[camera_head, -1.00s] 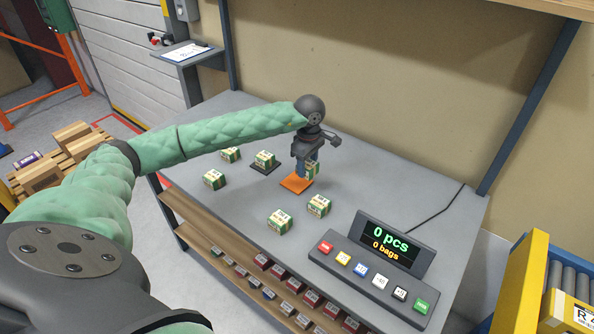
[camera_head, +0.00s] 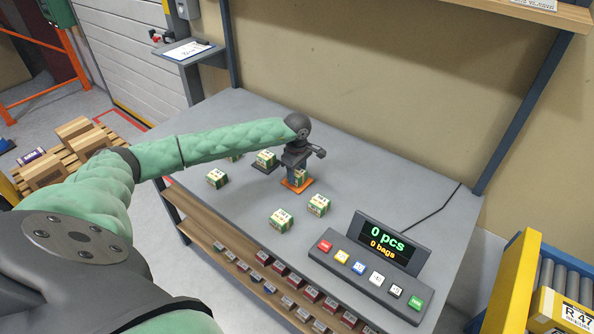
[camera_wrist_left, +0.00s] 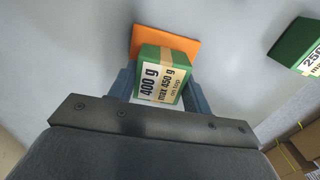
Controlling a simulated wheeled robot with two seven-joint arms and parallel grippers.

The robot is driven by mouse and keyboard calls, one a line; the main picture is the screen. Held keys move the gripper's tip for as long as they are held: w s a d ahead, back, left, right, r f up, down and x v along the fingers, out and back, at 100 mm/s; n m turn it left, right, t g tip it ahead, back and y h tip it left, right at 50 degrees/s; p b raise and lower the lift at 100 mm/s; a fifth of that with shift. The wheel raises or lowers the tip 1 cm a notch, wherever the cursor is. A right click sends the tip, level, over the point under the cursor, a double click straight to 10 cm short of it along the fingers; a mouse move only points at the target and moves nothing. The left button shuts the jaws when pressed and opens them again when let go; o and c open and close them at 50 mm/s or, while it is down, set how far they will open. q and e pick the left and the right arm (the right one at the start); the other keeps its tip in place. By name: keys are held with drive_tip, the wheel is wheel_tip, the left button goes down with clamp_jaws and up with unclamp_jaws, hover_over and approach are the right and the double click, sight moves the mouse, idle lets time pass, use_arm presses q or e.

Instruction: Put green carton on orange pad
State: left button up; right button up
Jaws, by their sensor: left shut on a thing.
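My left gripper (camera_head: 297,172) is over the orange pad (camera_head: 308,187) and is shut on a green carton (camera_head: 299,178). In the left wrist view the carton (camera_wrist_left: 166,72), labelled 400 g, sits between the blue fingers, with the orange pad (camera_wrist_left: 150,38) showing just beyond it. The carton appears at or very near the pad; whether it touches cannot be told. Other green cartons stand on the grey table: one (camera_head: 217,178) at left, one (camera_head: 266,158) on a dark pad, and two (camera_head: 281,220) (camera_head: 318,205) in front. My right gripper is not in view.
A button console with a display (camera_head: 385,243) reading 0 pcs, 0 bags stands at the table's right front. A lower shelf (camera_head: 205,237) holds several small boxes. The table (camera_head: 400,180) is clear right of the pad.

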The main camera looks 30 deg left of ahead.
sight(297, 172)
use_arm(q)
drive_tip(key=shift+f, duration=0.1)
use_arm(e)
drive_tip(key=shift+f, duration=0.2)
use_arm(q)
drive_tip(key=shift+f, duration=0.1)
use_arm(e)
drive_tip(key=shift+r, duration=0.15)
use_arm(q)
drive_tip(key=o, duration=1.3)
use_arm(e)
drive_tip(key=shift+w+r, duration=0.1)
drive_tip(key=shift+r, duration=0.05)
use_arm(q)
drive_tip(key=shift+r, duration=0.35)
wheel_tip(297, 172, up, 12)
drive_tip(key=b, duration=0.5)
drive_tip(key=shift+f, duration=0.25)
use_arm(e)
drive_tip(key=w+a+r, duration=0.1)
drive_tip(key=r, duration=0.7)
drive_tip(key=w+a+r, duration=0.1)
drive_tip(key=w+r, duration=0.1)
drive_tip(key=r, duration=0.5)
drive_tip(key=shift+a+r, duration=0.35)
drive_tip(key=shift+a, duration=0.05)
